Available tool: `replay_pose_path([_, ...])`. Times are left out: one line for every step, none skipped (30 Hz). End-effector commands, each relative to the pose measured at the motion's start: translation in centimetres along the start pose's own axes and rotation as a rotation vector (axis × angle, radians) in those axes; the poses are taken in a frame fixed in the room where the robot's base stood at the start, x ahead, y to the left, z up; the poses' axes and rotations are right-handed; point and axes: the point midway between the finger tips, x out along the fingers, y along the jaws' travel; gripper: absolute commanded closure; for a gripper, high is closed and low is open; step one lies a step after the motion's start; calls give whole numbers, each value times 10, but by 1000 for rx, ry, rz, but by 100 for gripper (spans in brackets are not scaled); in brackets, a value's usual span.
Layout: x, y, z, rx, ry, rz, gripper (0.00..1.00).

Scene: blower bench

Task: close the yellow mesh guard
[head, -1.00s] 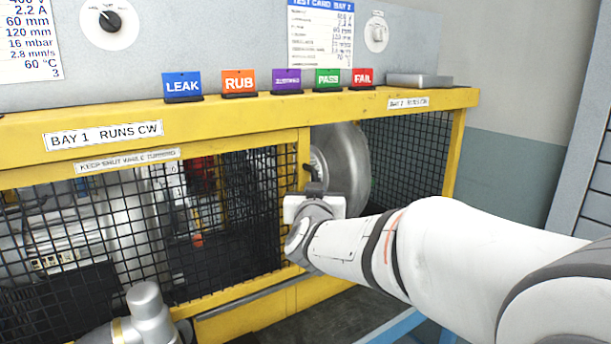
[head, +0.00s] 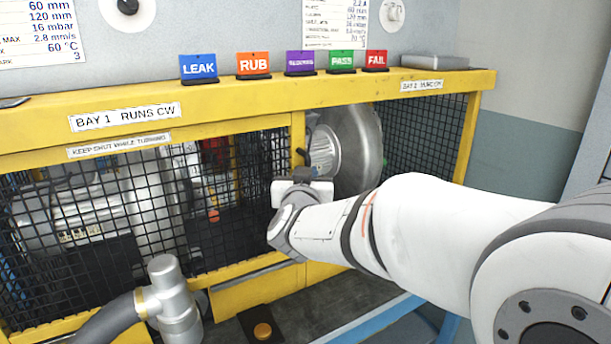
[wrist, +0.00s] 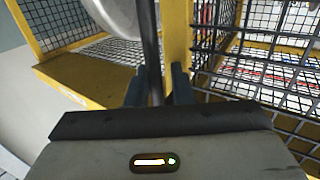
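The yellow mesh guard (head: 225,180) spans the bench's left bay in the head view, with its "KEEP SHUT WHILE TURNING" label (head: 118,145) along the top. Its right-hand post (head: 298,135) stands short of a silver round housing, leaving the right part uncovered. My gripper (head: 307,174) is at this post, at a dark handle bar (head: 303,154). In the wrist view the bar (wrist: 151,45) passes between my gripper's (wrist: 159,88) two fingers. It lies against or very near the left finger, with a small gap to the right one. Fingertip contact is not clear.
The fixed yellow beam (head: 230,95) carries coloured cards above the guard. The silver round housing (head: 362,150) and fixed end mesh (head: 425,135) are to the right. A grey elbow pipe (head: 170,290) rises in front of the guard at lower left.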

Motion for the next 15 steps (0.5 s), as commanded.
replay_pose_path([0,0,0,0,0,-1,82])
replay_pose_path([0,0,0,0,0,0,82])
replay_pose_path([0,1,0,0,0,1,82])
replay_pose_path([0,1,0,0,-1,1,82])
replay_pose_path([0,1,0,0,-1,2,82])
replay_pose_path([0,1,1,0,-1,2,82])
replay_pose_path([-1,1,1,0,-1,2,82])
replay_pose_path([-3,1,1,0,-1,2,82])
replay_pose_path([-6,1,1,0,-1,1,82])
replay_pose_path([-9,1,1,0,-1,1,82])
replay_pose_path([-14,1,1,0,-1,0,82])
replay_pose_path([-20,0,0,1,-1,-1,82])
replay_pose_path([-26,0,0,0,-1,-2,82])
replay_pose_path([-31,0,0,1,0,-2,82])
replay_pose_path([-38,0,0,2,0,-1,82])
